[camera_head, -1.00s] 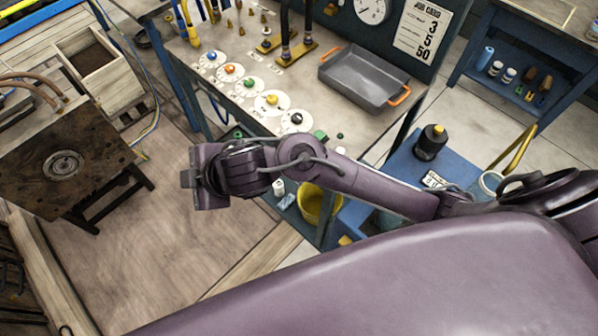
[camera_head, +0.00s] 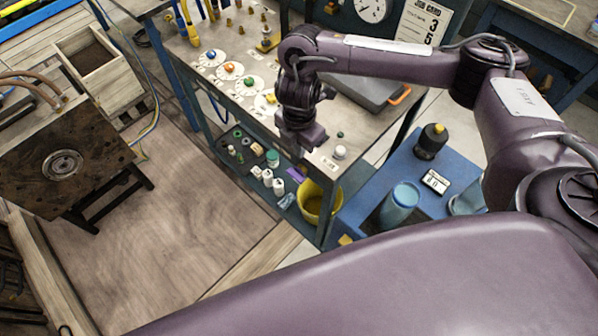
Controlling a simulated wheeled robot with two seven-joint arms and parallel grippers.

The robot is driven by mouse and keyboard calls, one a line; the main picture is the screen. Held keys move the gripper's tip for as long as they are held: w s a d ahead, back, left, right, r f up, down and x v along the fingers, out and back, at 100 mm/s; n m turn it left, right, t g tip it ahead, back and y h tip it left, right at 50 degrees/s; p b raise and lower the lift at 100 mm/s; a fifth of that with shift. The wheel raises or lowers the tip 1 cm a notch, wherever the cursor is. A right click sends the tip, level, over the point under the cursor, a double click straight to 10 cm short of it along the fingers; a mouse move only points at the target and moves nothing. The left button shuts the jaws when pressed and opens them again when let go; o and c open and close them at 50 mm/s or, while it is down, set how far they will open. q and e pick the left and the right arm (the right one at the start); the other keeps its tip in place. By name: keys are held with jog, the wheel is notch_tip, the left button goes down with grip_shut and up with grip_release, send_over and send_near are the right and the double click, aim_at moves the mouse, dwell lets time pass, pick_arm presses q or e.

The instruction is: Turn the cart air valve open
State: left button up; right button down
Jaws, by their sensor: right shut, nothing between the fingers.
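Several round white dials with coloured knobs stand in a row on the bench: a blue knob (camera_head: 211,54), an orange knob (camera_head: 229,68), a green knob (camera_head: 248,82) and a yellow knob (camera_head: 270,98). I cannot tell which, if any, is the cart air valve. My right gripper (camera_head: 299,151) points down at the bench's front edge, just past the yellow knob. It is shut and empty. It and my right arm hide the black-knobbed dial at the row's near end. My left gripper is not in view.
A blue cart (camera_head: 405,160) at the right bears a black, yellow-capped object (camera_head: 431,141) and a light-blue cup (camera_head: 399,205). A yellow bucket (camera_head: 318,203) sits below the bench. The wooden floor (camera_head: 180,230) is clear.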

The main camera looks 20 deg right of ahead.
jog(key=b, duration=0.4)
send_near(299, 178)
notch_tip(299, 178, down, 6)
jog(key=shift+s+r, duration=0.15)
jog(key=shift+r, duration=0.1)
jog(key=shift+f, duration=0.7)
